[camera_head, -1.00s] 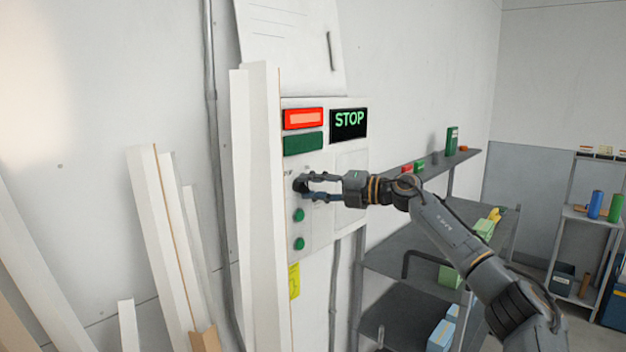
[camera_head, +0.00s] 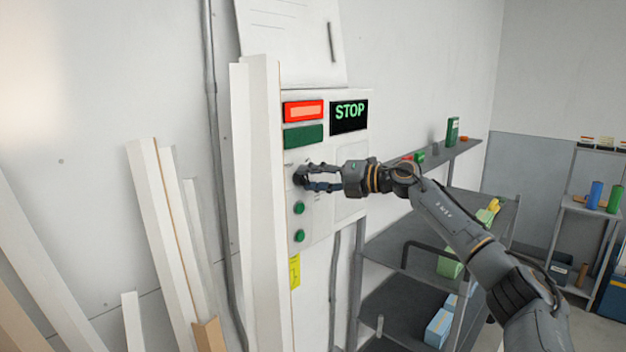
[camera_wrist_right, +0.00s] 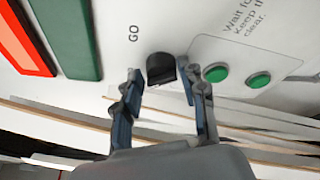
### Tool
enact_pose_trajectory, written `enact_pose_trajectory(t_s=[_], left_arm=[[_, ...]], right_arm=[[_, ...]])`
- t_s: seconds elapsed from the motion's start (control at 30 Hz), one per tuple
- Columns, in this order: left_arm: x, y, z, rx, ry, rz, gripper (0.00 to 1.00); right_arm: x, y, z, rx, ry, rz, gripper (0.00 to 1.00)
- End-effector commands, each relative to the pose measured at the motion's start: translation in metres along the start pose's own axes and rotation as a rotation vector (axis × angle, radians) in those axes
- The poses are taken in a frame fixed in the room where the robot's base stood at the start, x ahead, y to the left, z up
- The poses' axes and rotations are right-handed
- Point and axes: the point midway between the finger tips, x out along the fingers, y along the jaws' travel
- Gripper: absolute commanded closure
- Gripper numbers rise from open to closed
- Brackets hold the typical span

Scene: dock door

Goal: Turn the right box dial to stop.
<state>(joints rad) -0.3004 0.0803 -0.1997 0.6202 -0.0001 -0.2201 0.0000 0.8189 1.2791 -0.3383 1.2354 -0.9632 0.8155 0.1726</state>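The control box (camera_head: 350,190) is a pale panel on the wall, with a black screen (camera_head: 349,116) reading STOP in green. The black dial (camera_head: 299,177) sits at the box's left side, below the lamps. It shows in the right wrist view (camera_wrist_right: 161,68) beside a GO label; its pointer direction is unclear. My right gripper (camera_head: 308,179) is at the dial. In the right wrist view its fingers (camera_wrist_right: 160,82) stand apart on either side of the dial, with a small gap at the left finger. My left gripper is not in view.
A bright red lamp (camera_head: 304,111) and a dark green lamp (camera_head: 304,136) sit above the dial. Two green buttons (camera_head: 299,222) are below it. White boards (camera_head: 262,210) lean close at the box's left edge. Grey shelves (camera_head: 420,240) with boxes stand at the right.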

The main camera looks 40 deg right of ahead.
Motion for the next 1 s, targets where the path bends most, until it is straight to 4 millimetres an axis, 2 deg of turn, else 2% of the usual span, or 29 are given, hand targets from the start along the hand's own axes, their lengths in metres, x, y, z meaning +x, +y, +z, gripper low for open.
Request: enact_pose_trajectory(t_s=[0.33, 0.47, 0.73, 1.0], left_arm=[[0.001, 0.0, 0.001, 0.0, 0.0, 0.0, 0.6], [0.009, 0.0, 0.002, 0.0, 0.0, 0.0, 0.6], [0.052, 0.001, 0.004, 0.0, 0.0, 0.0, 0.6], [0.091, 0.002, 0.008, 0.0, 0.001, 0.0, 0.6]], right_arm=[[0.0, -0.001, -0.001, 0.006, 0.004, 0.0, 0.43], [0.001, -0.005, -0.003, 0.065, 0.0, 0.021, 0.43], [0.003, -0.014, -0.009, 0.454, -0.024, 0.16, 0.43], [0.003, -0.014, -0.011, 0.84, -0.051, 0.298, 0.43]])
